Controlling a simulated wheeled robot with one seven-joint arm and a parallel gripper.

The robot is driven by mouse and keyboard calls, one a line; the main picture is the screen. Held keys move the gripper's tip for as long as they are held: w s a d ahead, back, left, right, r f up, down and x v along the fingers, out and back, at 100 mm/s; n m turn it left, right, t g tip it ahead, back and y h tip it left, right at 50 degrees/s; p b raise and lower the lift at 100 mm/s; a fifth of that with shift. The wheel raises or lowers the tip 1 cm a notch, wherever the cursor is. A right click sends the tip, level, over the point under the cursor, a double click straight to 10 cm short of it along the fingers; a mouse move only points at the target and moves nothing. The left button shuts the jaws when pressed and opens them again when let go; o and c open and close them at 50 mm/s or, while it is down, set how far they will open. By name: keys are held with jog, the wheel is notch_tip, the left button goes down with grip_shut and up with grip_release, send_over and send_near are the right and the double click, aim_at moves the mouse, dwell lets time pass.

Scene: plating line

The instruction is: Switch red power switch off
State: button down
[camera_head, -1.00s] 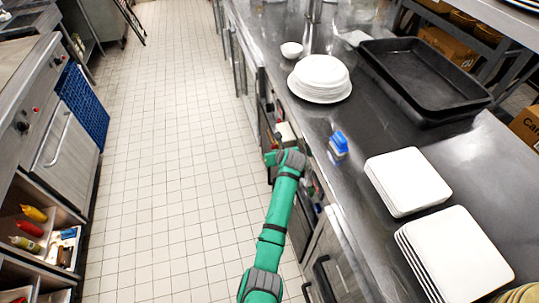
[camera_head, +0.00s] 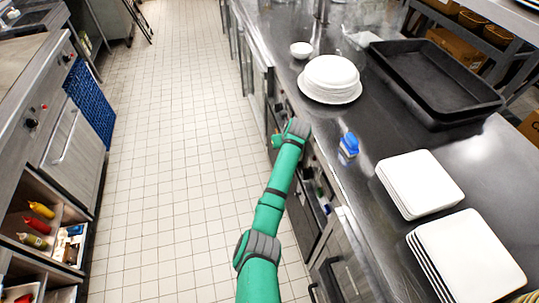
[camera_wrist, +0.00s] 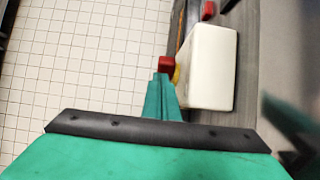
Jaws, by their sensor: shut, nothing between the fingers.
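A small red block-like part (camera_wrist: 165,64) shows in the wrist view just ahead of my fingertips, with a bit of yellow beside it. A second red part (camera_wrist: 208,10) is farther off at the top. I cannot tell for sure which is the power switch, or its position. My gripper (camera_wrist: 160,78) is shut and empty, its green fingers pointing at the nearer red part; I cannot tell if they touch it. In the head view my gripper (camera_head: 277,141) is at the front of the counter, and my arm hides the switch area.
A white box-like thing (camera_wrist: 208,70) stands right of the fingers. The steel counter (camera_head: 375,135) carries white plates (camera_head: 331,78), square plates (camera_head: 420,183), a blue-and-white item (camera_head: 348,146) and a black tray (camera_head: 435,80). The tiled aisle (camera_head: 170,170) on the left is clear.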

jog(key=shift+r, duration=0.75)
jog(key=shift+s+r, duration=0.1)
notch_tip(320, 180, up, 11)
jog(key=w, duration=0.1)
jog(key=shift+w+a+r, duration=0.15)
jog(key=shift+a+r, duration=0.05)
jog(key=shift+a, duration=0.15)
dwell(0.6)
